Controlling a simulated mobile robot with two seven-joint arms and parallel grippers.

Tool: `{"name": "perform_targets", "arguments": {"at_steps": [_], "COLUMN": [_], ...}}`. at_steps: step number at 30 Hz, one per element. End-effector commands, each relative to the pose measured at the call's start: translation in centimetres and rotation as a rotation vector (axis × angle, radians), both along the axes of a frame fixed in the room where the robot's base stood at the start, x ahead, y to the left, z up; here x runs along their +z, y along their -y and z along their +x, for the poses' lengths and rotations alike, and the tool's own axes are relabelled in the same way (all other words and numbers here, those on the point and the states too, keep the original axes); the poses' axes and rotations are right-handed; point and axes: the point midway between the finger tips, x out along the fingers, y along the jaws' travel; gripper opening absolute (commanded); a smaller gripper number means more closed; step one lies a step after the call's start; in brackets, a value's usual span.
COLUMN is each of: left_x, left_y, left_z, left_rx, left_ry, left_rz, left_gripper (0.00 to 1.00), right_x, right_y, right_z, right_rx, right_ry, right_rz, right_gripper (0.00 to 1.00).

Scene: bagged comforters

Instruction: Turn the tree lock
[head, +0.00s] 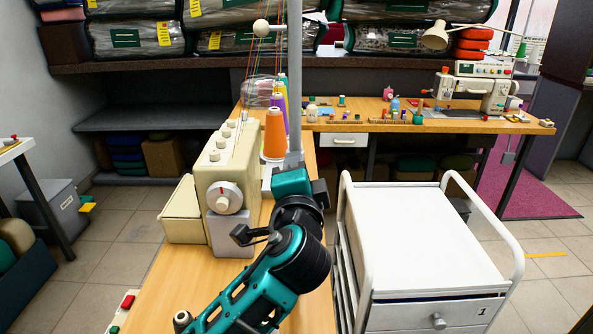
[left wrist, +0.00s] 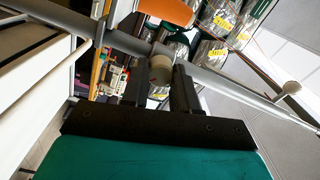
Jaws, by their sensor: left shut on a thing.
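The thread tree's grey pole (head: 295,75) rises beside the serger in the head view. It crosses the left wrist view as a slanting grey tube (left wrist: 225,88). The tree lock, a small round beige-grey knob (left wrist: 159,68), sits at the pole between my left fingers. My left gripper (left wrist: 165,88) is shut on this knob. In the head view my left gripper (head: 291,180) is at the foot of the pole; its body hides the knob and fingertips. My right gripper is not in view.
The cream serger (head: 222,170) stands just left of my arm. An orange thread cone (head: 275,133) stands close by the pole, with coloured threads running up. A white trolley (head: 425,235) stands close on the right. A back table (head: 430,124) holds another sewing machine.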

Motion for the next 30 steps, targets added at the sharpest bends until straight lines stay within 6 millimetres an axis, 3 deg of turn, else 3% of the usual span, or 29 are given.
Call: {"name": "perform_targets", "arguments": {"at_steps": [14, 15, 22, 30], "left_x": [-0.05, -0.05, -0.03, -0.01], "left_y": [0.02, 0.02, 0.02, -0.01], "left_z": [-0.01, -0.01, -0.01, 0.02], "left_rx": [-0.001, -0.001, -0.001, -0.001], "left_ry": [-0.001, -0.001, -0.001, 0.0], "left_rz": [0.015, 0.015, 0.013, 0.012], "left_gripper": [0.0, 0.33, 0.54, 0.54], "right_x": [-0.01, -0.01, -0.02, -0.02], "right_y": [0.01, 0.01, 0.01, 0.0], "right_z": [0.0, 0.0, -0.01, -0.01], "right_rx": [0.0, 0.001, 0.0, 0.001], "right_ry": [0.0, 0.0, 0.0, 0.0], "right_rz": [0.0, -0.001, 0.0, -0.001], "right_gripper": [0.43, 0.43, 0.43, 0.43]}}
